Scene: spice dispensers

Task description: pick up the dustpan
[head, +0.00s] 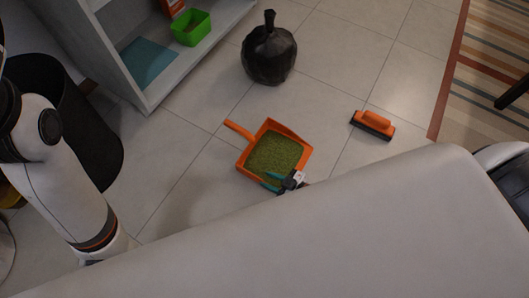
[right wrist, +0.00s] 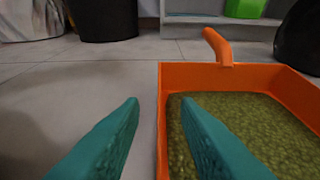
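An orange dustpan (head: 287,130) lies on the tiled floor in the head view, filled with green granules (head: 274,156). Its handle (head: 238,130) points to the upper left. My right gripper (head: 267,181) is at the pan's lower edge, open and empty. In the right wrist view, the dustpan (right wrist: 215,77) fills the right half. There the pan's left wall lies between the open teal fingers (right wrist: 160,101), one finger outside the pan and one over the granules. I cannot tell whether they touch it. My left gripper is not in view.
An orange brush (head: 373,125) lies to the right of the pan. A dark faceted vase (head: 269,55) stands behind it. A white shelf (head: 185,55) with a green box (head: 191,27) is at upper left, a black bin (head: 85,125) at left.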

